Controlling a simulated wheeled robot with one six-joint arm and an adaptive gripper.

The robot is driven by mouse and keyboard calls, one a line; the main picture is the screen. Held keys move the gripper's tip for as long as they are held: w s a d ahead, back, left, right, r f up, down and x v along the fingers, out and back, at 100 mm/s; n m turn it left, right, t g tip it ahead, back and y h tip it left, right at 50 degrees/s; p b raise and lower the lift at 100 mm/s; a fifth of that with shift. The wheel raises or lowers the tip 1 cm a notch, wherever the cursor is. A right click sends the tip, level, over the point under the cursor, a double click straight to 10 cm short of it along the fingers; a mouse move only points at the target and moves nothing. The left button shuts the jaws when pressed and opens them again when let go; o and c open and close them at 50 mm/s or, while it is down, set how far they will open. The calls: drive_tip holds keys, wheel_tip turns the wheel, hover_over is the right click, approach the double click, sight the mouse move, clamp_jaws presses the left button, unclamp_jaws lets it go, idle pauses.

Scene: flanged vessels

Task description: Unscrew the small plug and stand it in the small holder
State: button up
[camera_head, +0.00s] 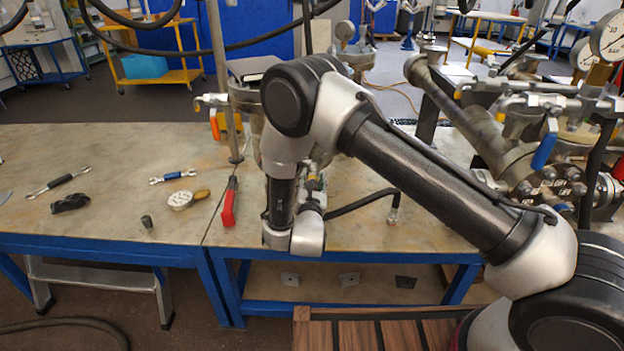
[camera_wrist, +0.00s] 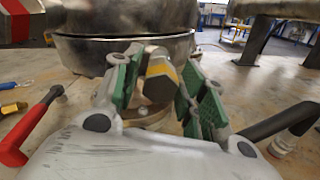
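A small hex-sided metal plug (camera_wrist: 160,75) with a yellow band shows in the wrist view, between the two green-padded fingers of my gripper (camera_wrist: 161,80). The fingertips stand close on both sides of it; whether they press on it is not clear. A round metal piece (camera_wrist: 150,115) lies below the plug, partly hidden by my gripper. A large metal vessel (camera_wrist: 125,45) stands just behind. In the head view my arm hides most of the gripper and the plug. A small dark cylinder (camera_head: 147,221) stands on the left table; I cannot tell whether it is the small holder.
A red-handled tool (camera_head: 229,203) lies left of my gripper. A dial gauge (camera_head: 180,200), a blue-gripped wrench (camera_head: 172,176), a longer wrench (camera_head: 57,182) and a black part (camera_head: 70,203) lie on the left table. Pipework with flanges (camera_head: 540,170) stands at the right. The left table's front is mostly clear.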

drive_tip(key=shift+s, duration=0.1)
drive_tip(key=s, duration=1.2)
drive_tip(key=shift+a, duration=0.2)
drive_tip(key=shift+w, duration=0.1)
drive_tip(key=shift+c, duration=0.3)
drive_tip(key=w+m, duration=1.2)
drive_tip(key=shift+d, duration=0.2)
drive_tip(key=shift+c, duration=0.4)
